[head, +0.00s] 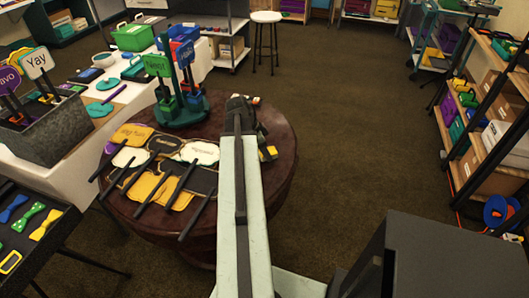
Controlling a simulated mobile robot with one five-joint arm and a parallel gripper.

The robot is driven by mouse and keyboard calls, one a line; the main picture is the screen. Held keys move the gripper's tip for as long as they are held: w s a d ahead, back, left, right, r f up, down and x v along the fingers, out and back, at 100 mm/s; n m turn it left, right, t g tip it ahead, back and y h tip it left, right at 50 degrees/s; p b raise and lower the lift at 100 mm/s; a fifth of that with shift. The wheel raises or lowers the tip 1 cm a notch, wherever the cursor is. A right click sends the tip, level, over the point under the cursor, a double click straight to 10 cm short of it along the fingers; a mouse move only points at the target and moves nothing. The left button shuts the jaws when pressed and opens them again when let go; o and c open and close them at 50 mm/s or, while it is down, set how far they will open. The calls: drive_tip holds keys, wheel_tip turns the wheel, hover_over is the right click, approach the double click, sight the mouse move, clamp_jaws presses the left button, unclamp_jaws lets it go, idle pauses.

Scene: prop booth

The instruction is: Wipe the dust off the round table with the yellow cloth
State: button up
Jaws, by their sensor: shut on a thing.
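The round table (283,178) has a dark reddish-brown top and stands left of the middle. My gripper (244,112) is at the end of my pale arm, low over the right part of the table. It is shut; its fingertips are mostly hidden. A small yellow patch, which seems to be the yellow cloth (268,153), shows just right of my arm at the table top. Most of it is hidden behind my arm and gripper. I cannot make out dust on the table at this size.
Several paddle signs (133,133) with black handles cover the table's left and front. A green stand (183,112) with signs rises at its back left. A white-covered table (88,142) with a grey bin stands left. Shelves (482,140) line the right. Carpet (345,130) between is clear.

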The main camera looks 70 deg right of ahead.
drive_tip(key=d, duration=0.3)
drive_tip(key=shift+w+d+r, duration=0.1)
drive_tip(key=shift+w+d, duration=0.05)
drive_tip(key=shift+d, duration=0.1)
drive_tip(key=shift+d, duration=0.1)
drive_tip(key=shift+d, duration=1.7)
drive_tip(key=shift+a+f, duration=0.2)
drive_tip(key=shift+a, duration=3.6)
